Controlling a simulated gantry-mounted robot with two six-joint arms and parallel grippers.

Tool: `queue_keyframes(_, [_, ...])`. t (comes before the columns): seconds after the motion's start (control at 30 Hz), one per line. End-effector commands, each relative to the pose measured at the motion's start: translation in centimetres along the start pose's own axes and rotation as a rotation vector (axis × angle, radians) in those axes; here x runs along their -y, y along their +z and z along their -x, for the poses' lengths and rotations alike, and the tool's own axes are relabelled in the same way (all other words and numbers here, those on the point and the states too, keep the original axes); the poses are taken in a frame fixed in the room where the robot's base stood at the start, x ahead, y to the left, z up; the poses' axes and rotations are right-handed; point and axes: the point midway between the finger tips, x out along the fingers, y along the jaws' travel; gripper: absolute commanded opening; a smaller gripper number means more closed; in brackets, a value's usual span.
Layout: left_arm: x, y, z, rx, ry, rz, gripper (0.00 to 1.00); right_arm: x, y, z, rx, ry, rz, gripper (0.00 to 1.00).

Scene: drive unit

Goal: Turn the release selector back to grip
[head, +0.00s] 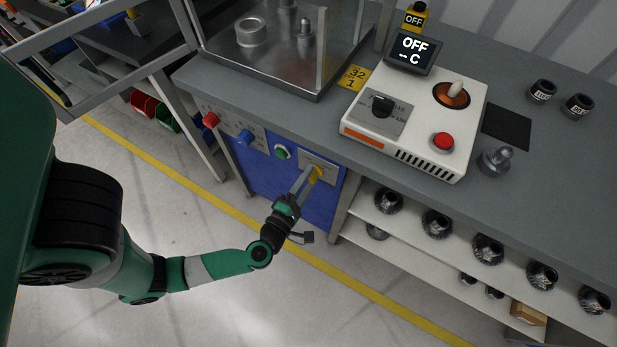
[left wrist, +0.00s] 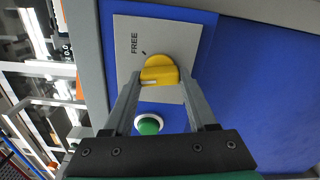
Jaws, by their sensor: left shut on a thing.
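The release selector is a yellow knob (left wrist: 159,68) on a light grey plate (left wrist: 183,36) marked FREE, set in the blue front panel of the bench. In the left wrist view its pale index mark lies at the knob's lower left, away from the FREE lettering; no grip label is readable. In the head view the selector (head: 318,171) is small and partly covered by my fingers. My left gripper (head: 311,178) reaches it from the front, with one finger on each side of the knob, shut on it. My right gripper is not in view.
Left of the selector on the panel are a green button (head: 282,152), a blue knob (head: 245,137) and a red knob (head: 211,120). Above, a white control box (head: 420,125) stands on the bench, behind it a display (head: 413,52) reading OFF. Shelves with dark parts are at the right.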

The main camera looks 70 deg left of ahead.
Motion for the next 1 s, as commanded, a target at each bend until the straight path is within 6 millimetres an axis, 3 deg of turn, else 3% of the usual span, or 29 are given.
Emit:
queue_keyframes(0.5, [0.11, 0.01, -0.01, -0.001, 0.002, 0.404, 0.02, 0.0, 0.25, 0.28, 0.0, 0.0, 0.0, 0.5])
queue_keyframes(1.0, [0.11, 0.03, -0.01, -0.001, 0.002, 0.513, 0.02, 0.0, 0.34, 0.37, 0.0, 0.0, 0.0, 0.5])
